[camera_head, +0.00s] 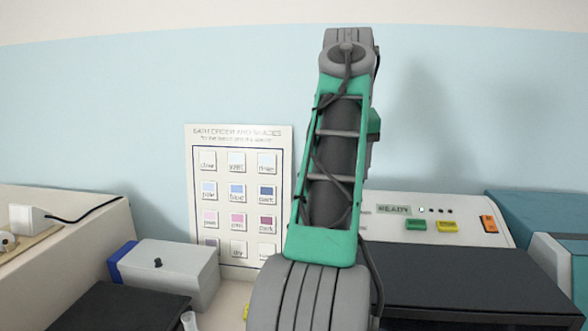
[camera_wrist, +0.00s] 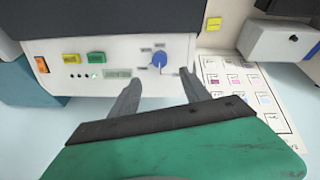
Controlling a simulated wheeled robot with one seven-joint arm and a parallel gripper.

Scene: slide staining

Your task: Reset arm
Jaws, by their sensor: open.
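My arm, green and grey, rises through the middle of the head view and hides part of the bench behind it. My gripper (camera_wrist: 158,88) shows in the wrist view, its two grey fingers spread apart with nothing between them. Beyond the fingertips is the pale front panel of a machine with a blue knob (camera_wrist: 159,60), whose dial sits between the fingers in the picture. I cannot tell the distance from the fingers to the panel. In the head view my gripper is not visible.
The machine's panel (camera_head: 470,228) reads READY, with green, yellow and orange buttons, behind a dark top (camera_head: 470,280). A chart of colour swatches (camera_head: 222,148) stands at the wall. A grey box with a blue end (camera_head: 180,270) sits left. A teal machine (camera_head: 535,210) stands right.

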